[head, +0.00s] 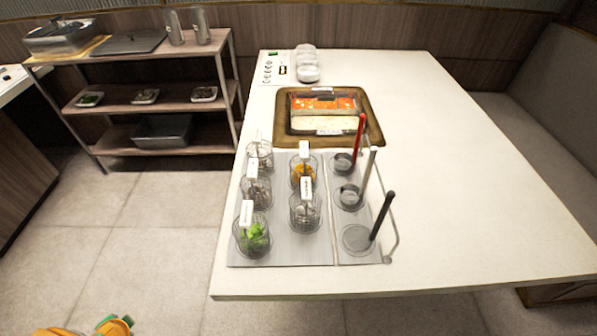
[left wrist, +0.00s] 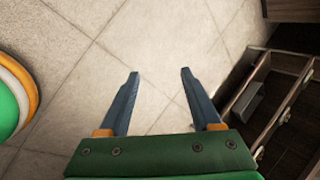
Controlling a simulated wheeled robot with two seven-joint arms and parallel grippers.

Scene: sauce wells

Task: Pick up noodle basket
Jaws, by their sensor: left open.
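Several wire mesh baskets stand upright in two columns on a grey metal tray (head: 285,250) on the white table; each has a white label tab. The front left basket (head: 252,237) holds green leaves. The front right basket (head: 305,210) and the middle left basket (head: 256,188) hold pale contents. The back right basket (head: 304,173) holds something orange, and the back left basket (head: 260,156) something pale. The labels are too small to read, so I cannot tell which is the noodle basket. My left gripper (left wrist: 160,75) is open and empty above the floor, away from the table. My right gripper is not in view.
Round sauce wells with a red handle (head: 360,132), a grey handle (head: 370,165) and a black handle (head: 383,214) line the tray's right side. A brown-rimmed tray (head: 280,128) with food boxes sits behind. A shelf (head: 150,97) stands at left. The table's right side is clear.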

